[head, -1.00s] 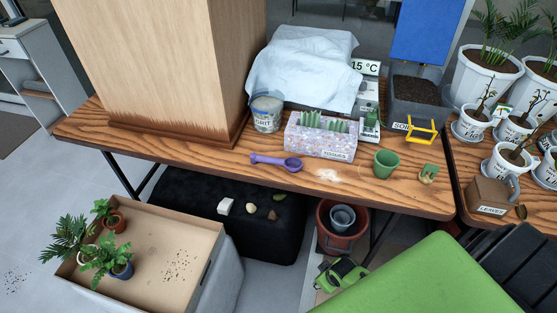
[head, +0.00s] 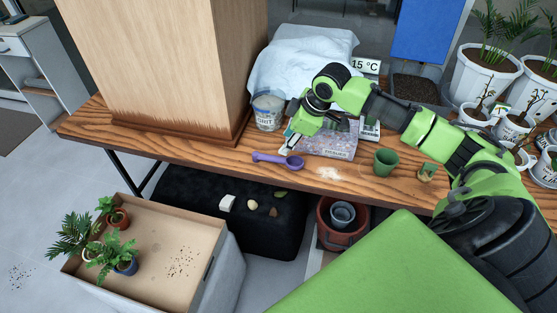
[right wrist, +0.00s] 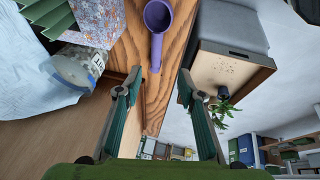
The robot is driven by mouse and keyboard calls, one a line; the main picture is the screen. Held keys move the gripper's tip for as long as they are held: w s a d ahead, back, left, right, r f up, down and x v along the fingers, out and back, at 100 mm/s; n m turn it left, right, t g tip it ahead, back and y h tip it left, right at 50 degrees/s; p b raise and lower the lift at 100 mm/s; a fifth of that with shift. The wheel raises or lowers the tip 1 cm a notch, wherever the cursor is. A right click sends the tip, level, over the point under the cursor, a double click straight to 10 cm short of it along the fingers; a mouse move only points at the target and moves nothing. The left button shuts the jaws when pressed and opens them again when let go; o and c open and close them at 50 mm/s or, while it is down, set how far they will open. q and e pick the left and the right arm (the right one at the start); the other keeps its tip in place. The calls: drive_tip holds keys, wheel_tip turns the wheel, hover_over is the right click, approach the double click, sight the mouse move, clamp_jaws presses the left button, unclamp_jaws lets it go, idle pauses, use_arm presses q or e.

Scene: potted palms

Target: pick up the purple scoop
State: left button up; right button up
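The purple scoop (head: 271,158) lies on the wooden table (head: 215,146) near its front edge, handle to the left and bowl to the right. It also shows in the right wrist view (right wrist: 157,22), beyond the fingertips and roughly in line with the gap between them. My right gripper (head: 290,140) is above the table, just behind and above the scoop's bowl. In the right wrist view my right gripper (right wrist: 159,82) is open, with nothing between its fingers. My left gripper is in neither current view.
A tissue box (head: 334,148) stands behind and right of the scoop, partly hidden by my right arm. A green cup (head: 385,161) stands to the right. A cardboard box (head: 150,270) with plants is below left.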

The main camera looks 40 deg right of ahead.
sight(273, 157)
drive_tip(key=x, duration=0.4)
drive_tip(key=p+x, duration=0.1)
drive_tip(key=x, duration=0.8)
drive_tip(key=shift+w+d, duration=0.15)
drive_tip(key=shift+w, duration=0.25)
clamp_jaws()
